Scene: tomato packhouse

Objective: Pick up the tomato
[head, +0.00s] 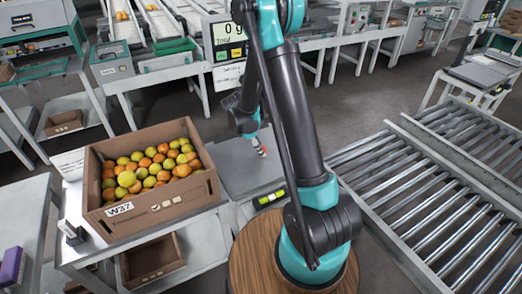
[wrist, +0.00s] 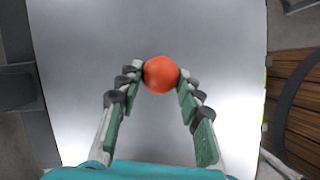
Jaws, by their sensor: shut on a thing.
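A single orange-red tomato (wrist: 160,74) sits between the fingertips of my gripper (wrist: 161,78) in the wrist view. Both fingers touch its sides, and the gripper is shut on it. Below it is a smooth grey metal plate (wrist: 225,45). I cannot tell whether the tomato rests on the plate or hangs just above it. In the head view my gripper (head: 260,147) is low over the same plate (head: 232,178), with only a small bit of red showing at the fingers; the tomato is mostly hidden there.
A cardboard box (head: 155,212) full of green, yellow and orange tomatoes stands left of the plate, marked W37. A lit green display (head: 270,198) is at the plate's front edge. A roller conveyor (head: 430,205) lies to the right. A scale readout (head: 228,40) shows behind.

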